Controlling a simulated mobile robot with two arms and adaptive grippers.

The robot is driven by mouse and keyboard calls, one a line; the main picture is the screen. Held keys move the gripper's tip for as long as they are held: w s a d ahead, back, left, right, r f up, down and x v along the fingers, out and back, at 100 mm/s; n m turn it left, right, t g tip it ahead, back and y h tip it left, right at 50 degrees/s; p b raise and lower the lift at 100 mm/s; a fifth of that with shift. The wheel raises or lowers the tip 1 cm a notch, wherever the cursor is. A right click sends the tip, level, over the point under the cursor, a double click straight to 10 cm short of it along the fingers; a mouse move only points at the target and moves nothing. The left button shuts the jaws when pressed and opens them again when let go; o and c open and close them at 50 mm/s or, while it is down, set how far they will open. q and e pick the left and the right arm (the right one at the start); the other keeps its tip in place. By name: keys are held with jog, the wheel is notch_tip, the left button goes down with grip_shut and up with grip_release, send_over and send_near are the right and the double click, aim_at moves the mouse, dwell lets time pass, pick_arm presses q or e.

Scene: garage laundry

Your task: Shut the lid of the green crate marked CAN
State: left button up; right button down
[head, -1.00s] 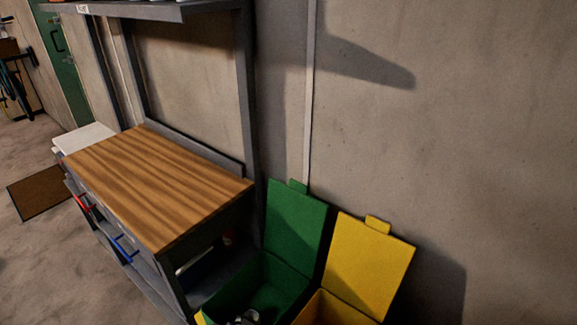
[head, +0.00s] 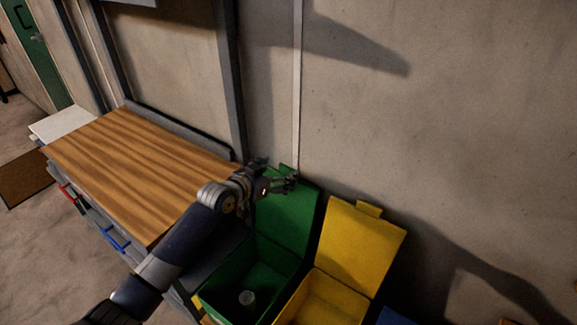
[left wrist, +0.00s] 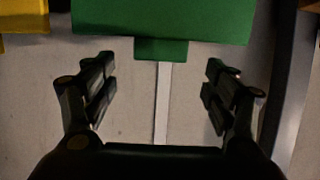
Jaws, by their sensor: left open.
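No CAN marking is readable. My left gripper (head: 291,181) is at the lid's top edge in the head view. In the left wrist view my left gripper (left wrist: 160,78) is open and empty, its fingers apart. The lid (left wrist: 160,20) and its tab (left wrist: 161,49) show beyond, with the tab lying between the two fingers in the picture. Whether they touch is unclear. My right gripper is not in view.
A yellow crate (head: 322,304) with its yellow lid (head: 361,246) up stands right of the green one. A wood-topped workbench (head: 135,160) is on the left. The wall (head: 450,120) is close behind. A blue item (head: 397,316) shows at the lower edge.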

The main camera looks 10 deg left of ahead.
aim_at(288, 168)
pick_arm(q)
jog(key=x, duration=0.4)
jog(key=shift+w+d+f, duration=0.25)
jog(key=shift+w+f, duration=0.05)
jog(key=shift+w, duration=0.25)
jog(key=shift+w+d+f, duration=0.15)
jog(key=shift+w+f, duration=0.1)
jog(key=shift+w, duration=0.2)
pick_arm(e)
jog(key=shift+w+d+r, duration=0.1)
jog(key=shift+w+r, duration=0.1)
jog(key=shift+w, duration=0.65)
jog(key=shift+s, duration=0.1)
